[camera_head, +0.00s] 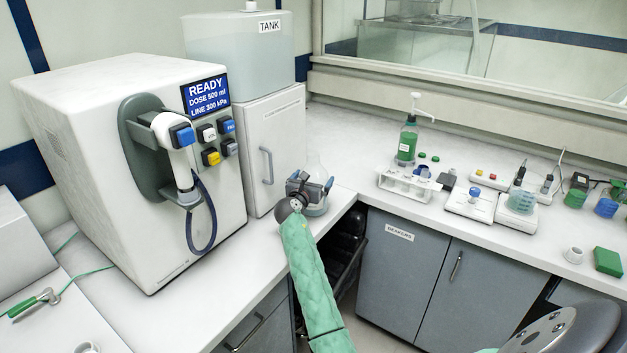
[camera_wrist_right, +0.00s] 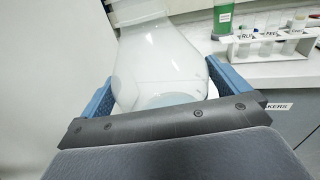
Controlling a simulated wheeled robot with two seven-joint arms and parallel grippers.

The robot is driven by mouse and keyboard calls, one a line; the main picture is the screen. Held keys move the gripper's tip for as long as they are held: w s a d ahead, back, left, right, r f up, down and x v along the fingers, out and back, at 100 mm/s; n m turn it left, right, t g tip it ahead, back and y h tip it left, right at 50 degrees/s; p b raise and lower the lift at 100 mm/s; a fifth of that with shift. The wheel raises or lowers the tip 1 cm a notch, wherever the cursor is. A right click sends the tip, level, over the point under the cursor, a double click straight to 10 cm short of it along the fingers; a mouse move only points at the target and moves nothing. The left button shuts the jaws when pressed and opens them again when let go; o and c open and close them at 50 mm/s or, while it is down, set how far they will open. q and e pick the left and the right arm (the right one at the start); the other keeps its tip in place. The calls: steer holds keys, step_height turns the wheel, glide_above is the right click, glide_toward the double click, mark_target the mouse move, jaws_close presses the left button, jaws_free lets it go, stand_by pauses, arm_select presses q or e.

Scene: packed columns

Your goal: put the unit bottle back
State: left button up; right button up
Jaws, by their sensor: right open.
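The bottle, a clear flask with a wide lower body and a narrower neck, stands on the white counter in the head view (camera_head: 318,171), in front of the tank cabinet. It fills the middle of the right wrist view (camera_wrist_right: 160,60). My right gripper (camera_head: 311,187) is open, with its blue fingers (camera_wrist_right: 165,95) on either side of the bottle's lower body. I cannot tell whether either finger touches it. The white unit (camera_head: 75,130) stands at left, its display reading READY, with a white nozzle handle in a grey holder. My left gripper is not in view.
A white cabinet (camera_head: 276,135) carrying the tank (camera_head: 235,45) stands behind the bottle. A green pump bottle (camera_head: 407,142), a tube rack (camera_head: 408,187) and small devices line the right counter. A dark hose loop (camera_head: 201,235) hangs from the nozzle handle.

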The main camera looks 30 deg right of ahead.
arm_select(q)
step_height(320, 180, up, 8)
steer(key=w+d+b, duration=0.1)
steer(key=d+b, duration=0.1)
steer(key=b, duration=0.1)
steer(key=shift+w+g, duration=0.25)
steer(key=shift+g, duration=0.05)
arm_select(e)
steer(key=v, duration=1.1)
steer(key=shift+s+a, duration=0.15)
steer(key=shift+a, duration=0.05)
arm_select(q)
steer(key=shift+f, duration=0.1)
arm_select(e)
steer(key=shift+f, duration=0.1)
